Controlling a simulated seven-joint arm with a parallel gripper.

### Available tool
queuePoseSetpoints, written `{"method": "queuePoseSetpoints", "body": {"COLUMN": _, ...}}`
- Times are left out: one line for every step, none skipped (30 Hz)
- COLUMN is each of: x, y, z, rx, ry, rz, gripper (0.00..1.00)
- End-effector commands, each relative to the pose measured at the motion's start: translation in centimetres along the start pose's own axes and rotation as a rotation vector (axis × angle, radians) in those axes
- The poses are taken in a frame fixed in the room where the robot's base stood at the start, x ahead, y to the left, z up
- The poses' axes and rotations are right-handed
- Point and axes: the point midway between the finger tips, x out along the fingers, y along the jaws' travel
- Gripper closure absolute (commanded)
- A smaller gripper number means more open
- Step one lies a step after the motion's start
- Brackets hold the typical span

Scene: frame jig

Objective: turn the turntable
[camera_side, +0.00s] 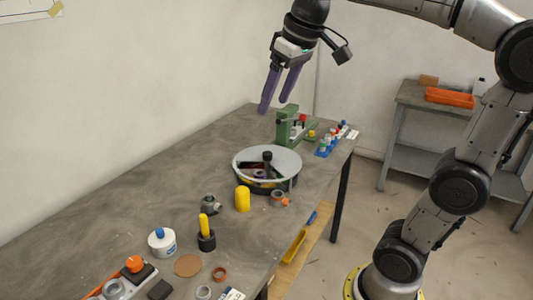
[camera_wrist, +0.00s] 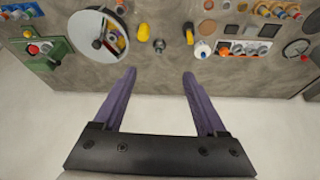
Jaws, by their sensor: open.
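The turntable (camera_side: 286,158) is a round, light grey disc on a dark base with a yellow patch, standing on the table. A black knob (camera_side: 267,156) rises from it, and dark and coloured pieces show in an opening. In the wrist view the turntable (camera_wrist: 84,46) is at the upper left, beyond my left finger. My gripper (camera_side: 273,106) has two purple fingers, spread apart with nothing between them. It hangs in the air well above the table, apart from the turntable. The fingers also show in the wrist view (camera_wrist: 160,73).
A green press-like fixture (camera_side: 287,127) stands behind the turntable. A yellow cylinder (camera_side: 242,199), a grey fitting (camera_side: 209,204) and an orange-grey part (camera_side: 280,199) stand close in front. The table's left side is bare.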

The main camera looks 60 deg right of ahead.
Motion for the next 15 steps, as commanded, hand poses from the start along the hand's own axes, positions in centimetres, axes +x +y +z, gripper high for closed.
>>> {"method": "queuePoseSetpoints", "body": {"x": 0.5, "y": 1.0, "z": -2.1, "rx": 0.022, "ry": -0.022, "rz": 0.009, "gripper": 0.26}}
{"method": "queuePoseSetpoints", "body": {"x": 0.7, "y": 1.5, "z": -3.2, "rx": 0.033, "ry": -0.032, "rz": 0.013, "gripper": 0.26}}
{"method": "queuePoseSetpoints", "body": {"x": 1.1, "y": 2.3, "z": -4.6, "rx": 0.049, "ry": -0.047, "rz": 0.019, "gripper": 0.26}}
{"method": "queuePoseSetpoints", "body": {"x": 1.5, "y": 2.9, "z": -5.6, "rx": 0.06, "ry": -0.058, "rz": 0.022, "gripper": 0.26}}
{"method": "queuePoseSetpoints", "body": {"x": 1.9, "y": 3.6, "z": -6.6, "rx": 0.073, "ry": -0.068, "rz": 0.026, "gripper": 0.26}}
{"method": "queuePoseSetpoints", "body": {"x": 2.5, "y": 4.5, "z": -7.8, "rx": 0.088, "ry": -0.083, "rz": 0.031, "gripper": 0.26}}
{"method": "queuePoseSetpoints", "body": {"x": 3.1, "y": 5.3, "z": -8.7, "rx": 0.101, "ry": -0.094, "rz": 0.035, "gripper": 0.26}}
{"method": "queuePoseSetpoints", "body": {"x": 3.7, "y": 6.0, "z": -9.5, "rx": 0.113, "ry": -0.106, "rz": 0.038, "gripper": 0.26}}
{"method": "queuePoseSetpoints", "body": {"x": 4.6, "y": 7.1, "z": -10.6, "rx": 0.131, "ry": -0.121, "rz": 0.042, "gripper": 0.26}}
{"method": "queuePoseSetpoints", "body": {"x": 5.3, "y": 7.9, "z": -11.3, "rx": 0.143, "ry": -0.133, "rz": 0.045, "gripper": 0.26}}
{"method": "queuePoseSetpoints", "body": {"x": 6.2, "y": 8.8, "z": -12.0, "rx": 0.157, "ry": -0.146, "rz": 0.048, "gripper": 0.26}}
{"method": "queuePoseSetpoints", "body": {"x": 7.2, "y": 10.0, "z": -12.8, "rx": 0.175, "ry": -0.16, "rz": 0.052, "gripper": 0.26}}
{"method": "queuePoseSetpoints", "body": {"x": 8.2, "y": 10.9, "z": -13.3, "rx": 0.189, "ry": -0.173, "rz": 0.054, "gripper": 0.26}}
{"method": "queuePoseSetpoints", "body": {"x": 9.1, "y": 11.9, "z": -13.9, "rx": 0.203, "ry": -0.184, "rz": 0.057, "gripper": 0.26}}
{"method": "queuePoseSetpoints", "body": {"x": 10.4, "y": 13.2, "z": -14.4, "rx": 0.222, "ry": -0.201, "rz": 0.059, "gripper": 0.26}}
